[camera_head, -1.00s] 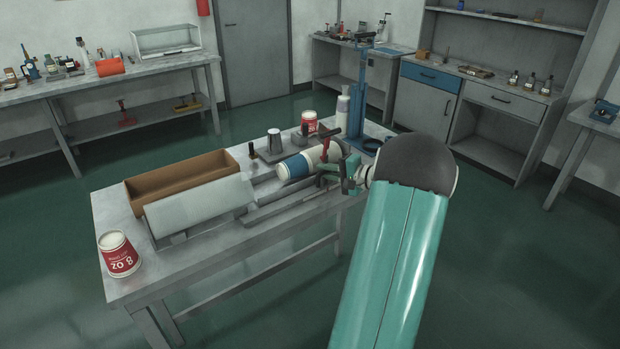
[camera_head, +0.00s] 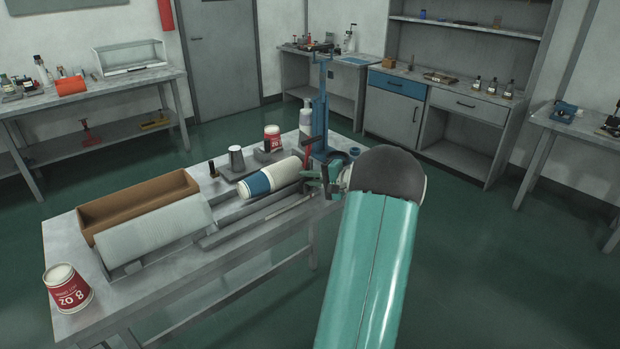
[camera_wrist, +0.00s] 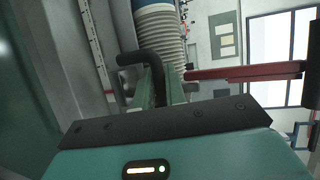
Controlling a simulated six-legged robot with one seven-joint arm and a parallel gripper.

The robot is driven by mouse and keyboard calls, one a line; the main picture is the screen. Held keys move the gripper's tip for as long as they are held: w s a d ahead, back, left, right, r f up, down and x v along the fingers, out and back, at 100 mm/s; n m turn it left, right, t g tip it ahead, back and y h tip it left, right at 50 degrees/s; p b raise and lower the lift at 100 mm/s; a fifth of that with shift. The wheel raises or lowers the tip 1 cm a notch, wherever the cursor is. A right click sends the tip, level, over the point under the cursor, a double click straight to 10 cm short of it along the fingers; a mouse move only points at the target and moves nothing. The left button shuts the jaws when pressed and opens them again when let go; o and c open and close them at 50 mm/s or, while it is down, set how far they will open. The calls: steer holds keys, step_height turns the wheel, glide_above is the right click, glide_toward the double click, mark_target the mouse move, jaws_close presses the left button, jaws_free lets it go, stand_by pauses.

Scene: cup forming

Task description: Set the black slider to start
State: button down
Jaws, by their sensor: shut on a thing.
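The black slider shows in the wrist view as a bent black handle (camera_wrist: 153,62) between the green fingers of my gripper (camera_wrist: 160,80). The fingers are shut on it. In the head view my gripper (camera_head: 328,180) is at the right end of the bench machine, just right of the lying stack of blue and white cups (camera_head: 258,183). The slider's far parts are hidden there by my gripper and arm. The stack also shows in the wrist view (camera_wrist: 160,22), just beyond the handle. I cannot read any start mark.
A red lever (camera_wrist: 245,72) extends right of my fingers in the wrist view. A blue stand (camera_head: 319,115) rises behind my gripper.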

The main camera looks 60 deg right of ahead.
steer(key=shift+s+d, duration=0.2)
steer(key=shift+d, duration=0.1)
steer(key=c, duration=1.7)
jaws_free()
steer(key=v, duration=1.3)
steer(key=shift+s+a, duration=0.2)
steer(key=shift+s, duration=0.15)
